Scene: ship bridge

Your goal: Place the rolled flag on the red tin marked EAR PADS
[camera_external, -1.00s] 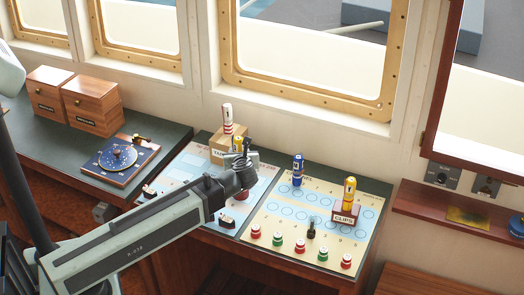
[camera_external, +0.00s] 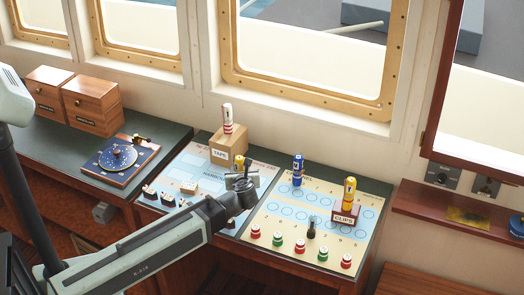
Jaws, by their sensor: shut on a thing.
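My gripper (camera_external: 241,181) is over the middle of the chart-covered desk, shut on a rolled flag with a yellow top (camera_external: 239,160). The flag stands roughly upright in the jaws; its lower part is hidden by the gripper. I cannot tell whether it touches anything below. A red-brown tin (camera_external: 346,215) to the right carries a label that reads CLIPS, and another yellow rolled flag (camera_external: 349,190) stands on it. No label reading EAR PADS can be made out in this view.
A tan box marked TAPE (camera_external: 226,152) bears a red-and-white roll (camera_external: 227,118). A blue roll (camera_external: 298,170) stands on the right chart. Several red and green pots (camera_external: 300,246) line its front edge. Wooden boxes (camera_external: 92,104) and a blue dial plate (camera_external: 117,157) are at left.

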